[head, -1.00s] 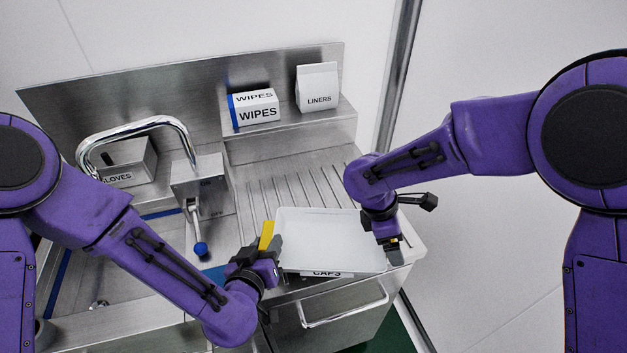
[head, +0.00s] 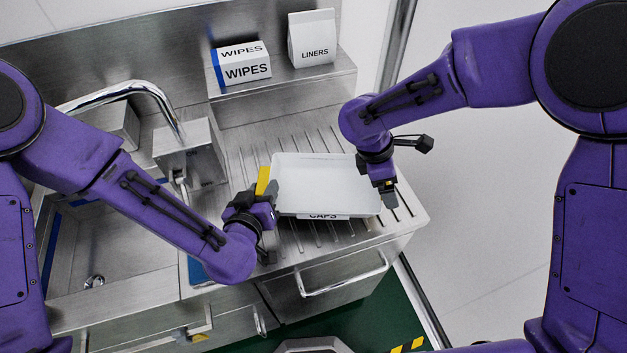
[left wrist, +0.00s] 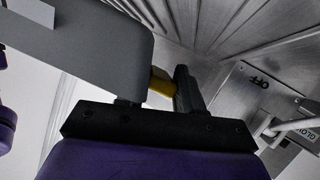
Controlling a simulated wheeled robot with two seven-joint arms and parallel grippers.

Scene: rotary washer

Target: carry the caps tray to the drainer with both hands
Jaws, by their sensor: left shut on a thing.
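The white caps tray (head: 325,172) is level over the front part of the ribbed drainer (head: 240,150), with its CAPS label at the front edge. Whether it touches the ribs I cannot tell. My left gripper (head: 268,190) is shut on the tray's left side, beside a yellow piece (head: 263,178). In the left wrist view the tray (left wrist: 90,55) shows as a grey panel, with the yellow piece (left wrist: 161,83) by a dark finger. My right gripper (head: 387,193) is at the tray's right edge; its grip there is not clear.
A WIPES box (head: 245,68) and a LINERS carton (head: 312,40) stand on the raised shelf behind the drainer. A tap (head: 135,92) and sink basin (head: 105,250) are at left. A drawer handle (head: 340,280) juts out in front. Bare ribs lie behind the tray.

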